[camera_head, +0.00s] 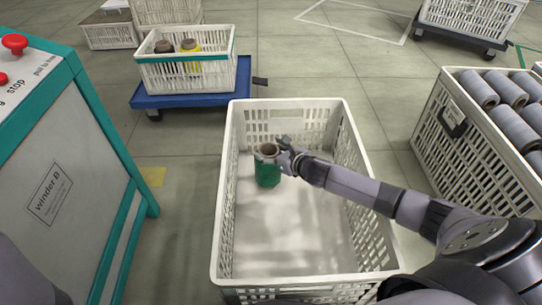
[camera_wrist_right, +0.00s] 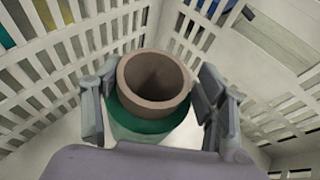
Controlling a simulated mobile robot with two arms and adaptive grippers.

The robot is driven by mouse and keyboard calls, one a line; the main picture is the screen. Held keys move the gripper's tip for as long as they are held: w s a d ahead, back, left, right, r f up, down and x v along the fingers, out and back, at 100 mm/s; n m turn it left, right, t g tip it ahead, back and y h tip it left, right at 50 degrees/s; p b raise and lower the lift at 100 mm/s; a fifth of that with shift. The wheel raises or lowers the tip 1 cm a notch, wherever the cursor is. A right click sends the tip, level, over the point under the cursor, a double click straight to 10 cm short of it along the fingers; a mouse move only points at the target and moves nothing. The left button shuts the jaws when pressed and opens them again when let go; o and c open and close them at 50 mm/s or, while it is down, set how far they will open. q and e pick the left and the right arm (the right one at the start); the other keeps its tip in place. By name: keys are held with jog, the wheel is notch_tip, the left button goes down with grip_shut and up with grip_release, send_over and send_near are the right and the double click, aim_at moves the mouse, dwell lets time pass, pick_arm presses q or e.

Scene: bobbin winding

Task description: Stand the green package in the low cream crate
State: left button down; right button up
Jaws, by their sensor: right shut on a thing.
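The green package (camera_head: 268,175) is a green-wound bobbin with a brown tube core. It is upright inside the low cream crate (camera_head: 232,200), toward its back left. My right gripper (camera_head: 278,154) reaches in over the crate's right side and is shut on the package near its top. In the right wrist view, the package (camera_wrist_right: 150,128) sits between the two fingers of the gripper (camera_wrist_right: 155,98), with its open core facing the camera. I cannot tell whether its base touches the crate floor. My left gripper is not in view.
The rest of the crate floor is bare. A winder cabinet (camera_head: 75,190) stands at the left. A crate with dark and yellow bobbins (camera_head: 190,75) sits on a blue dolly (camera_head: 185,101) behind. A crate of grey bobbins (camera_head: 455,140) stands close at the right.

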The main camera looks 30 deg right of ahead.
dwell(0.3)
jog(key=shift+f, duration=0.2)
jog(key=o, duration=1.9)
jog(key=shift+c, duration=0.2)
